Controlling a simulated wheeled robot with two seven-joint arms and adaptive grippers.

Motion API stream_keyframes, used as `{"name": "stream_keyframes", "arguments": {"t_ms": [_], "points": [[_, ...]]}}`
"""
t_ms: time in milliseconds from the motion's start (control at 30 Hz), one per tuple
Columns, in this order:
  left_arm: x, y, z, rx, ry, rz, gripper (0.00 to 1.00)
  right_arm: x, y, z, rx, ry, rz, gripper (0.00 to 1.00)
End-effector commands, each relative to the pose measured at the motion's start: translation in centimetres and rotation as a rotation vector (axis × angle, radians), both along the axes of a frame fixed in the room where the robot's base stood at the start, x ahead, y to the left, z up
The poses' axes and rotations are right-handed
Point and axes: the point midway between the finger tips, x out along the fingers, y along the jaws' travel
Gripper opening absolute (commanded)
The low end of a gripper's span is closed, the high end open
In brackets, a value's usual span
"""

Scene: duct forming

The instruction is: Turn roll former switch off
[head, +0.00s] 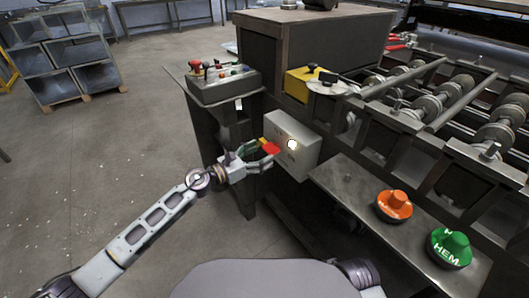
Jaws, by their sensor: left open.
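The roll former (420,125) fills the right side of the head view. A grey switch box (303,157) is fixed to its front and carries a round, brightly lit white spot (292,145). A small red and yellow part (269,147), which looks like a switch handle, shows at the left edge of the box. My left gripper (264,157) is open, with its fingers close to this part and partly covering it. I cannot tell whether they touch it. My right gripper is not in view.
A control panel (222,84) with red knobs stands above and left of the box. A metal shelf (345,185) juts out at the lower right, holding an orange knob-shaped piece (394,205) and a green one (449,247). The floor (130,150) at left is clear.

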Motion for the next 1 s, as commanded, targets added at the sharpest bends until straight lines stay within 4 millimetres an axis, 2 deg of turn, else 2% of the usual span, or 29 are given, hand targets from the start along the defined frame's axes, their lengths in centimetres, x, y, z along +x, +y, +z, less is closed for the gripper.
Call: {"name": "stream_keyframes", "arguments": {"t_ms": [267, 667, 1000], "points": [[1.1, -1.5, 0.0, 0.0, -0.001, 0.0, 0.75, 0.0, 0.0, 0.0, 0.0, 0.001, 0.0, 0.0], [1.3, -1.8, 0.0, 0.001, -0.001, 0.001, 0.75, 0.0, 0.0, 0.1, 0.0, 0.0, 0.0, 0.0], [1.3, -1.7, 0.0, 0.001, -0.001, 0.001, 0.33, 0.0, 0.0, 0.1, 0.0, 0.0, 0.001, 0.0]]}}
